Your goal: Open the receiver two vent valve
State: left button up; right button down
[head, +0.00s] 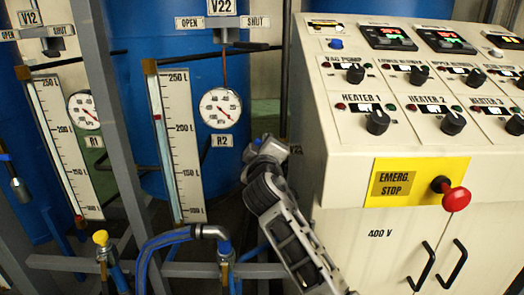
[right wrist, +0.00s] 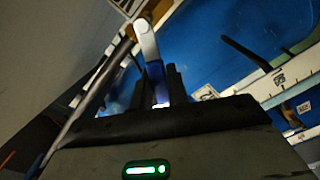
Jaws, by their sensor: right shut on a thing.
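My right gripper (head: 262,152) is at the end of my arm, to the right of the R2 gauge (head: 220,108) and beside the control cabinet. In the right wrist view its dark fingers (right wrist: 155,82) are shut on a lever handle (right wrist: 147,42) with a pale end and a blue part. In the head view the fingers and most of this handle are hidden or too small to make out. A V22 label (head: 221,7) with an OPEN plate (head: 188,22) and a SHUT plate (head: 255,21) is at the top. My left gripper is not in view.
The control cabinet (head: 345,165), with knobs and a red emergency stop button (head: 456,199), stands close on the right. A receiver scale (head: 178,145) stands left of the gauge. Blue hoses (head: 165,240) and a yellow-capped fitting (head: 101,238) are at the lower left.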

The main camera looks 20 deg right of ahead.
dwell(0.3)
jog(key=c, duration=1.4)
grip_release()
jog(key=shift+o, duration=0.2)
